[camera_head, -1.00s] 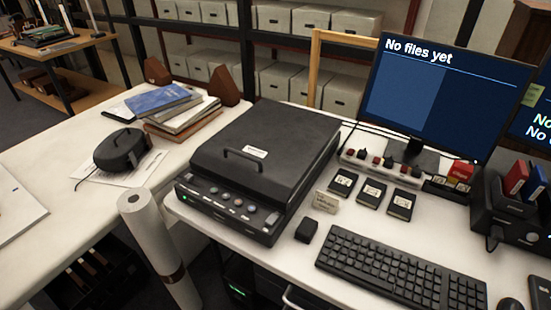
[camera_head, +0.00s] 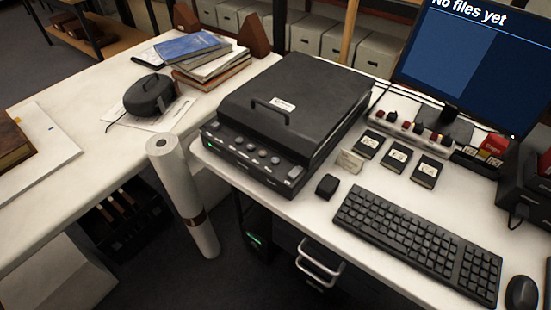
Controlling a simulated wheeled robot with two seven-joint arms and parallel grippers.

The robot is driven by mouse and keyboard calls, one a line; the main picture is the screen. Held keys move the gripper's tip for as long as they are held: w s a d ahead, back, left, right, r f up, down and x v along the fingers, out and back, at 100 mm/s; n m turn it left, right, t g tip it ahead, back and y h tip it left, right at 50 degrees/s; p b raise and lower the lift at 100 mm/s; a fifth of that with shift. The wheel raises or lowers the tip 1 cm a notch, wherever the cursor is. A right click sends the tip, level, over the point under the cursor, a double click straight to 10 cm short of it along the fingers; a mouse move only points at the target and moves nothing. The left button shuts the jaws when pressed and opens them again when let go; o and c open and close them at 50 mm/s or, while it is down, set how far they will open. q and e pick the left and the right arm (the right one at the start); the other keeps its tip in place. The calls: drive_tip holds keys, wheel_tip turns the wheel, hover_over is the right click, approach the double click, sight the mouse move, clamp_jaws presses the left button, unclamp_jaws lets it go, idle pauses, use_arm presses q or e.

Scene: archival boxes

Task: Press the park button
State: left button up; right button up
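A black flatbed scanner (camera_head: 298,95) with its lid down stands on the white desk. Its sloping front panel (camera_head: 250,160) carries a row of several round buttons, a green light at the left end and a pale switch-like part at the right end. The labels under the buttons are too small to read, so I cannot tell which one is the park button. Neither of my grippers shows in the head view.
A keyboard (camera_head: 418,244), a mouse (camera_head: 521,293), a small black block (camera_head: 327,186), a small sign (camera_head: 350,160) and black cartridges (camera_head: 396,158) lie right of the scanner. The monitor (camera_head: 470,62) reads "No files yet". A paper roll (camera_head: 183,195) stands in the gap between the tables.

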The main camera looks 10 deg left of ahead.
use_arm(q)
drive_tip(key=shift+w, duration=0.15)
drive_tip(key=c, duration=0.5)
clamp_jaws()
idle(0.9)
